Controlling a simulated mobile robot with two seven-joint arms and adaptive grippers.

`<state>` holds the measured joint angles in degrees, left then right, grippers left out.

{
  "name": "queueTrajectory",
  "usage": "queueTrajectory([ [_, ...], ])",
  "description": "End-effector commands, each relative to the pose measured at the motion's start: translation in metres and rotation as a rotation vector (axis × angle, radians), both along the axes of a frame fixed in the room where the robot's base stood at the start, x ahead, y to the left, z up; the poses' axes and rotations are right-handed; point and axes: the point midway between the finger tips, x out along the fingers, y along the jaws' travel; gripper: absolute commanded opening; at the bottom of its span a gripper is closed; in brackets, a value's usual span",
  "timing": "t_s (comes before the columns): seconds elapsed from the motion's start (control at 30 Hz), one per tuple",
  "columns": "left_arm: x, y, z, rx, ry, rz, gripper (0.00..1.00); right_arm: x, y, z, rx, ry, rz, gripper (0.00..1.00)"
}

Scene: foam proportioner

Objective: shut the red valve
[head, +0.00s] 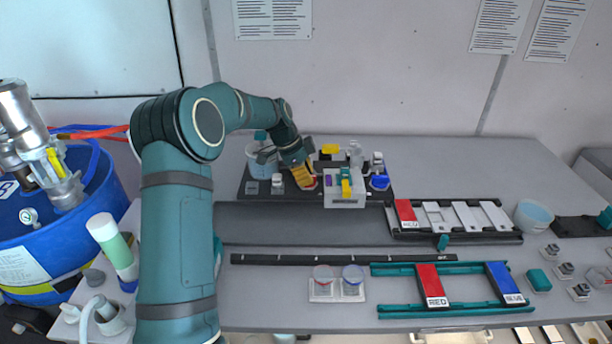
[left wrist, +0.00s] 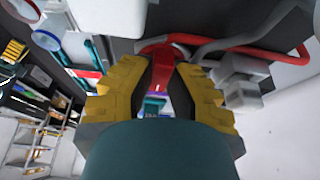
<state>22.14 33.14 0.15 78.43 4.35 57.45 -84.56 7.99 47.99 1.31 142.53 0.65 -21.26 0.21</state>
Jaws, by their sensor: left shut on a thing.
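The red valve (left wrist: 162,70) shows in the left wrist view as a red handle between two yellow finger pads. In the head view it is mostly hidden behind my left gripper (head: 303,176), at the dark base plate near the back of the table. My left gripper, also in the left wrist view (left wrist: 160,92), is shut on the red valve's handle. How far the handle is turned cannot be told. My right gripper is in neither view.
A grey box (head: 345,200) and a blue valve (head: 379,182) stand right of the gripper. A clear cup (head: 261,168) stands to its left. A red hose (left wrist: 262,49) runs close by.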

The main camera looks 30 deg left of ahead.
Motion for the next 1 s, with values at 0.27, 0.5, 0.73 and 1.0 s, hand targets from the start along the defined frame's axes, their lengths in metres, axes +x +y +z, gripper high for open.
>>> queueTrajectory([
  [0.27, -0.001, -0.001, -0.002, -0.002, 0.003, 0.018, 0.0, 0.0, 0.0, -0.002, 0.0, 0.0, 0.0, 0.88],
  [0.5, -0.001, -0.002, -0.003, -0.001, 0.003, 0.122, 0.0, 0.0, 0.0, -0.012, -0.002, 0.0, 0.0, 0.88],
  [0.73, -0.002, -0.003, -0.004, -0.002, 0.003, 0.314, 0.0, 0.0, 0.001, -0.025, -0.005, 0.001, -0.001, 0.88],
  [1.0, -0.003, -0.004, -0.003, -0.001, 0.005, 0.57, 0.0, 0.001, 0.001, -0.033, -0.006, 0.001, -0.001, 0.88],
])
